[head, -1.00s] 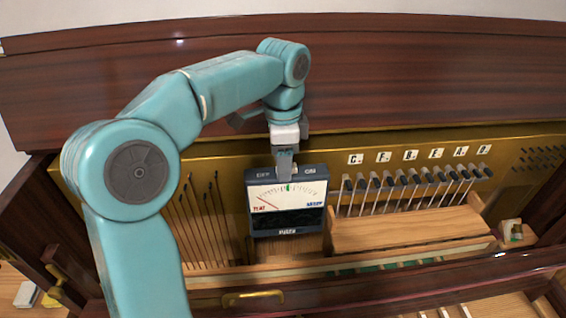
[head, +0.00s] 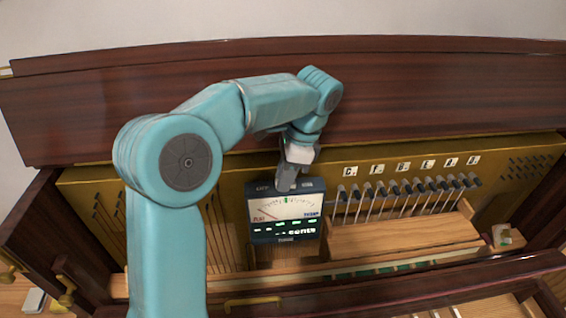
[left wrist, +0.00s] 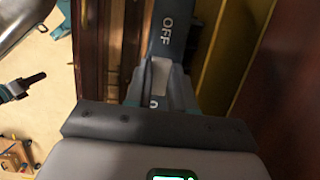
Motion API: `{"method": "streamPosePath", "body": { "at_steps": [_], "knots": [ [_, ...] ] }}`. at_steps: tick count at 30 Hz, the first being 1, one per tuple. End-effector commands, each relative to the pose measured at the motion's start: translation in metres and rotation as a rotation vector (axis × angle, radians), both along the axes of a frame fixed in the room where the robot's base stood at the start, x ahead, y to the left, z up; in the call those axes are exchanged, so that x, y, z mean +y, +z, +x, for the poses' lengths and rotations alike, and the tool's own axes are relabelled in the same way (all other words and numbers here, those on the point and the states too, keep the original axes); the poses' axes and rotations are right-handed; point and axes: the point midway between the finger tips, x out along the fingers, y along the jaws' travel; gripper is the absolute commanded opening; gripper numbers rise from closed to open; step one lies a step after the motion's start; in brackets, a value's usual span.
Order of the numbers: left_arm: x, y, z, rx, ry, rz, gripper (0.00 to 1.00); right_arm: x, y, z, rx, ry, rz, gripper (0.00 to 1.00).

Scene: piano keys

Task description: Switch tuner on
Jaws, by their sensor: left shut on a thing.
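The tuner (head: 284,217) is a dark box with a white needle dial, in front of the gold panel in the head view. Its lower display is lit and reads "cents" with dashes. In the left wrist view its OFF label (left wrist: 167,32) and a pale switch piece (left wrist: 161,75) show, and a green-lit display edge is at the bottom. My left gripper (head: 287,184) is at the tuner's top edge, between the OFF and ON labels. It is shut on the switch, which the fingers mostly hide in the head view. My right gripper is not in view.
A row of dark-tipped levers (head: 408,188) stands right of the tuner under letter labels. A wooden block (head: 400,236) lies below them. Thin rods stand to the left behind my arm. The dark piano lid (head: 430,95) rises behind.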

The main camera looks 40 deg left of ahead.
Motion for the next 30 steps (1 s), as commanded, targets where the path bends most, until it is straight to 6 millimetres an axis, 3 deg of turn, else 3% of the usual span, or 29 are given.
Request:
{"method": "streamPosePath", "body": {
  "at_steps": [13,14,15,16,25,30],
  "knots": [
    [0.001,0.002,0.001,0.069,0.004,0.064,0.0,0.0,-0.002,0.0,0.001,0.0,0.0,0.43],
    [0.001,0.002,0.001,0.07,0.004,0.064,0.33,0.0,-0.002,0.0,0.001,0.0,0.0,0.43],
    [0.001,0.002,0.001,0.069,0.004,0.064,0.46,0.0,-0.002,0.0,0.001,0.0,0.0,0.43],
    [0.001,0.002,0.001,0.069,0.003,0.063,0.49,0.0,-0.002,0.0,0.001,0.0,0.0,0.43],
    [-0.001,0.003,0.002,0.066,0.001,0.06,0.49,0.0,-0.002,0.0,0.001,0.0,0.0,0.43],
    [-0.006,0.024,0.009,0.061,0.001,0.059,0.49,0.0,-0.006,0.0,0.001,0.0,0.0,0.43]
  ]
}}
